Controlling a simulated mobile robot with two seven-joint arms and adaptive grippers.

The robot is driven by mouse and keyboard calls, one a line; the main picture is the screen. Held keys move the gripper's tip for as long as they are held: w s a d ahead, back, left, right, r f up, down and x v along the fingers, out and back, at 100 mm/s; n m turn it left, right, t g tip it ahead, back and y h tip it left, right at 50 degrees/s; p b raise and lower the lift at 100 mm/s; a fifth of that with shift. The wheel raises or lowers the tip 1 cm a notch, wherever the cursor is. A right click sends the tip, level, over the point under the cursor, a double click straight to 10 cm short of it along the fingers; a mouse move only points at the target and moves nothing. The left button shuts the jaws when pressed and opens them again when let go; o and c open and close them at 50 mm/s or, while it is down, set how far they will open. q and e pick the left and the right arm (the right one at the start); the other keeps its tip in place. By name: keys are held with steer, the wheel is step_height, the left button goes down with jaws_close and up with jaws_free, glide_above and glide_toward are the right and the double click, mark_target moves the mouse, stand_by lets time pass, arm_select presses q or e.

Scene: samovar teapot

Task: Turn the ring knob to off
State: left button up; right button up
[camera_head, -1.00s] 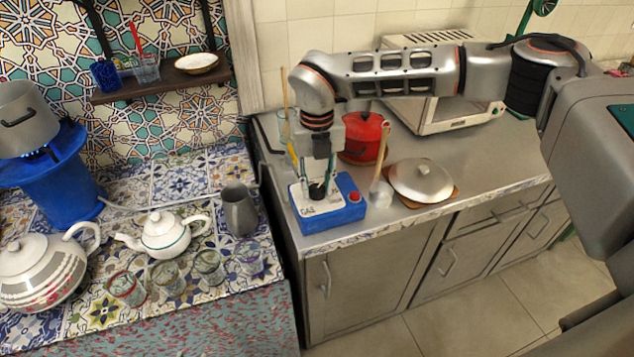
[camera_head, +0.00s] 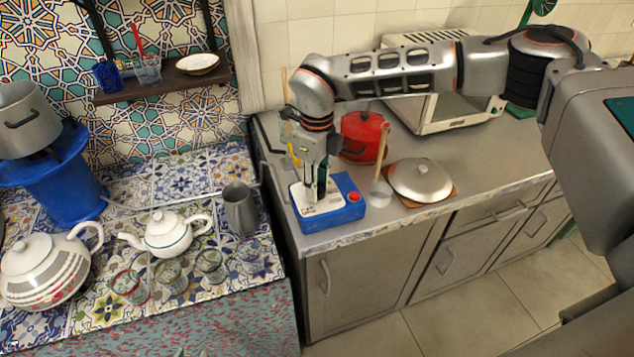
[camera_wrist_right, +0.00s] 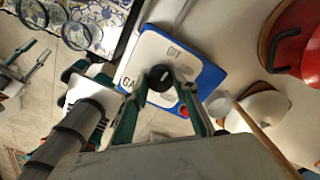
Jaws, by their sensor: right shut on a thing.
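The blue gas box (camera_head: 345,212) with a white top plate sits near the counter's left front. In the right wrist view its top (camera_wrist_right: 150,45) carries printed labels, one seeming to read OFF. The black ring knob (camera_wrist_right: 160,76) stands on that plate. My right gripper (camera_head: 316,198) points down onto the box, its two fingers on either side of the knob and shut on it. In the head view the gripper hides the knob. Only the tips of my left gripper (camera_head: 191,353) show at the bottom edge, apart and empty, away from the box.
A red pot (camera_head: 362,132), a ladle (camera_head: 381,190) and a lid (camera_head: 421,178) stand right of the box. A metal pitcher (camera_head: 240,210), a teapot (camera_head: 170,232) and several glasses stand on the tiled counter to the left.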

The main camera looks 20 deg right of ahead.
steer(key=shift+n, duration=0.5)
steer(key=o, duration=1.1)
steer(key=shift+r, duration=0.1)
step_height(320, 180, up, 12)
steer(key=shift+f, duration=0.1)
